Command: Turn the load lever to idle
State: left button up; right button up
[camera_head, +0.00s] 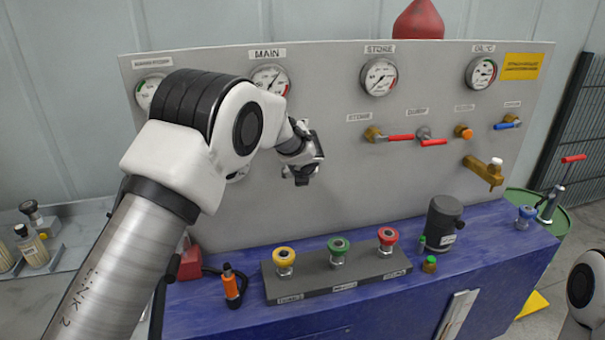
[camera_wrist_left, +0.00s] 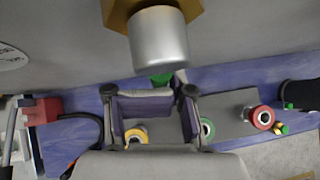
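My left gripper (camera_head: 303,172) is in front of the grey panel, below the MAIN gauge. In the left wrist view its fingers (camera_wrist_left: 150,105) stand apart, with no object seen held between them. A silver cylinder on a brass hex fitting (camera_wrist_left: 160,38) is close ahead of it there; my arm hides this fitting in the head view. I cannot tell which handle is the load lever. Red-handled valves (camera_head: 428,142) and a blue-handled valve (camera_head: 508,123) are on the panel's right half. A red-gripped lever (camera_head: 573,158) stands at the far right. My right gripper is out of view.
The blue bench (camera_head: 475,265) carries a dark rack (camera_head: 330,284) with yellow, green and red couplings, an orange-and-black bottle (camera_head: 232,285) and a dark canister (camera_head: 442,222). A brass tap (camera_head: 485,170) sticks out of the panel.

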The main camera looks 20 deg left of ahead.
pick_arm(q)
jog(key=shift+o, duration=0.4)
jog(key=shift+a, duration=0.35)
jog(key=shift+d, duration=0.25)
jog(key=shift+r, duration=0.15)
jog(key=v, duration=1.1)
jog(key=shift+s+r, duration=0.2)
jog(key=shift+s, duration=0.05)
